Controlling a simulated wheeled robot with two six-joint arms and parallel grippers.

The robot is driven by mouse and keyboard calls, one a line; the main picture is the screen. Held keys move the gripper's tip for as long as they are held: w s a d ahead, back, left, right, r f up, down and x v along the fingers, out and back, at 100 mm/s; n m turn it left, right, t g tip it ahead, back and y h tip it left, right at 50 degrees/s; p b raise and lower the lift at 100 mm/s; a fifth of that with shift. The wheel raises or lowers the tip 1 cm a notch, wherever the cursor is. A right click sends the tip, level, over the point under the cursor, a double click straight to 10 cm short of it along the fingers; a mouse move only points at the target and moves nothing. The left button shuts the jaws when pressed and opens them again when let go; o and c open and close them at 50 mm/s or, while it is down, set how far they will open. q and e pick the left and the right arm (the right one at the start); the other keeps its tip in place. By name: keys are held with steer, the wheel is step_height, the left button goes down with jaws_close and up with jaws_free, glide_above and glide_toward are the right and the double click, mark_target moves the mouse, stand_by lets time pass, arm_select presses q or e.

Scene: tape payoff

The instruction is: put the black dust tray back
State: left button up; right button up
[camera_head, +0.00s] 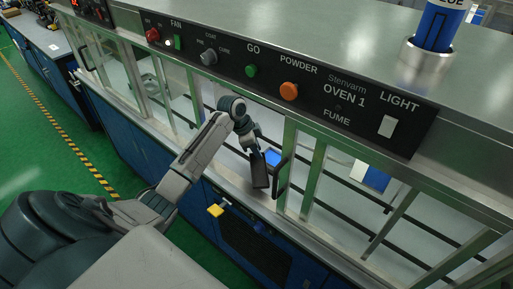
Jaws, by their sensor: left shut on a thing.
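My left gripper (254,148) reaches in from the left to the glazed front of the oven bench. It is shut on a small dark slab (261,173), which looks like the black dust tray. The slab hangs down from the fingers, nearly upright, in front of the bench ledge. The fingertips are small and partly hidden, so the exact grip is unclear. My right gripper is not in view.
A black door handle (283,176) is just right of the slab. The control panel (270,78) overhangs above. Green floor is clear at left.

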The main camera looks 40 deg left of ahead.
arm_select(q)
steer(key=shift+f, duration=0.45)
steer(key=o, duration=1)
steer(key=shift+r, duration=0.1)
steer(key=shift+r, duration=0.25)
steer(key=b+v, duration=0.2)
steer(key=v, duration=0.4)
steer(key=shift+a+r, duration=0.1)
steer(key=shift+r, duration=0.2)
steer(key=shift+b+v, duration=0.35)
steer(key=shift+v, duration=0.4)
